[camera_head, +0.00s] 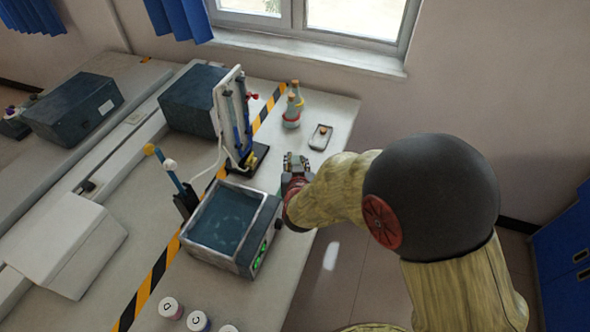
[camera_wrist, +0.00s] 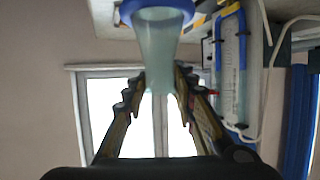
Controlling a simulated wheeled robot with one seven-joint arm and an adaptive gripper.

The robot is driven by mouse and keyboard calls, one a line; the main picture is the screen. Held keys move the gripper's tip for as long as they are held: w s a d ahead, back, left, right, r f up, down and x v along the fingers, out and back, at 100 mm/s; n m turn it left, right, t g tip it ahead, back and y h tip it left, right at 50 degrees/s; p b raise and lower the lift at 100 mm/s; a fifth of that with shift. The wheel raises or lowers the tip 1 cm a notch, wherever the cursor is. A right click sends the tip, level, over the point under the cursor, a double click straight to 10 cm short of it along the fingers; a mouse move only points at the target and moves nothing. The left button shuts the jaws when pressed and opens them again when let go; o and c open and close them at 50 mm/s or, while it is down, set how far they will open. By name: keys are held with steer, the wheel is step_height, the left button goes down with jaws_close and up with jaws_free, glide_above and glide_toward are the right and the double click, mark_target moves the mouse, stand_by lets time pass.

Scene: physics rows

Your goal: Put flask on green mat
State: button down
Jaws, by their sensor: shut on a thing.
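The flask (camera_wrist: 158,50) is a translucent, pale green vessel with a blue band, seen close up in the wrist view. It narrows down between the two fingers of my gripper (camera_wrist: 158,90), which are shut on its narrow part. In the head view my gripper (camera_head: 295,163) is over the bench, right of the stand and beyond the water bath. I cannot make out the flask there; my gripper and arm may hide it.
A water bath (camera_head: 228,222) stands on the bench nearest my gripper. Behind it is a white upright stand (camera_head: 232,115). Bottles (camera_head: 292,110) and a small tray (camera_head: 320,138) stand at the back. Lettered jars (camera_head: 198,320) stand in front. Bare bench lies around the small tray.

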steer(key=w+f+b, duration=0.2)
steer(key=w+f, duration=0.4)
steer(key=f, duration=0.3)
steer(key=shift+a+f+b, duration=0.15)
steer(key=shift+a+b, duration=0.05)
steer(key=shift+b, duration=0.1)
steer(key=shift+f, duration=0.2)
steer(key=c, duration=1.4)
jaws_free()
